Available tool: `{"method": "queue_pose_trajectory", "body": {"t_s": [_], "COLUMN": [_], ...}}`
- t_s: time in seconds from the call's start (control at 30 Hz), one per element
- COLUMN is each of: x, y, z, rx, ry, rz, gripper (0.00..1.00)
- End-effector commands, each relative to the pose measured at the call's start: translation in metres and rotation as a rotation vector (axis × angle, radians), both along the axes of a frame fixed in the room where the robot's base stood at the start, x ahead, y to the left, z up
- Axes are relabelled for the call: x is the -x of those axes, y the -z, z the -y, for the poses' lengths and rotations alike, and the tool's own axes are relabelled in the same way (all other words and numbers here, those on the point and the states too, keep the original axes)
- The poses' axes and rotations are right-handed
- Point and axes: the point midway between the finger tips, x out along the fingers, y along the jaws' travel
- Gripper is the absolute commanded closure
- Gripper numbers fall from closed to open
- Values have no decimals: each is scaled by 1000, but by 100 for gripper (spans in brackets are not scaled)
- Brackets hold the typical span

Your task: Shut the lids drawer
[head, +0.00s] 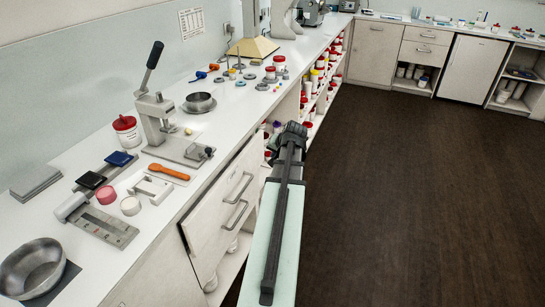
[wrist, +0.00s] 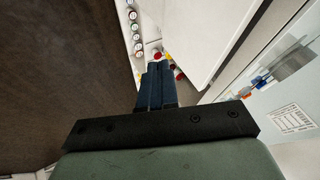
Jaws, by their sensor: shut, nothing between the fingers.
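Two pale drawer fronts with metal bar handles (head: 239,187) (head: 235,214) sit under the long counter, left of my arm in the head view. The upper drawer front (head: 215,197) appears to stand out from the cabinet, with a dark gap at its left edge; I cannot read a label saying which is the lids drawer. My gripper (head: 297,127) is beyond the drawers' far end, over the aisle side. In the wrist view my gripper (wrist: 156,70) has its dark fingers together, empty, beside a large white panel (wrist: 190,35). I cannot tell whether they touch it.
Open shelves (head: 318,85) with red-lidded jars lie beyond the drawers. The dark floor (head: 410,170) to the right is clear.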

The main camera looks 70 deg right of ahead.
Motion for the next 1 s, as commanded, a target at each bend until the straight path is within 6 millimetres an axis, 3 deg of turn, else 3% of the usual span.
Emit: {"method": "queue_pose_trajectory", "body": {"t_s": [0.17, 0.43, 0.63, 0.8, 1.0], "x": [7, 30, 12, -7, -14], "y": [-4, 21, 24, 12, 10], "z": [-1, -13, -47, -77, -92], "rx": [-2, -69, -218, -358, -435], "ry": [6, 42, 5, -53, -78], "rz": [0, 49, 188, 303, 330], "gripper": [100, 100, 100, 100, 100]}}
